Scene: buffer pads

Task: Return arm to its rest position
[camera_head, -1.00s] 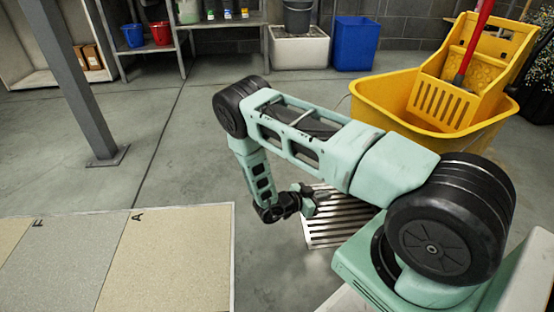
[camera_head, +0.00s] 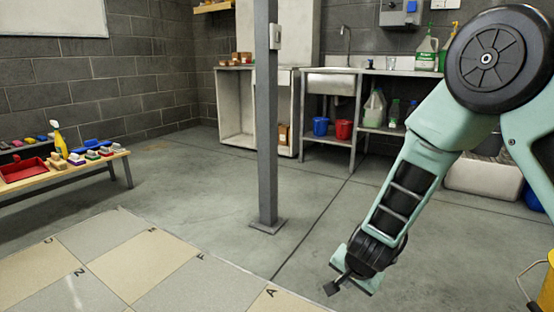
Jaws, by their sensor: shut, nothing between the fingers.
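My arm (camera_head: 410,170) comes in from the right side of the head view, pale green with black joints. It bends at a large black joint at the upper right and slopes down to the left. My gripper (camera_head: 335,287) is at the lower end, shut and empty, over the grey floor. It is just right of the lettered floor panel (camera_head: 150,262) and apart from other objects in the picture. Its fingers are small and partly hidden by the wrist.
A grey post (camera_head: 267,120) stands left of my arm. A bench (camera_head: 90,164) with a red tray and pads is at the left. A sink shelf (camera_head: 358,100) with red and blue buckets stands behind. A yellow bucket (camera_head: 547,290) shows at the right edge. Floor between is open.

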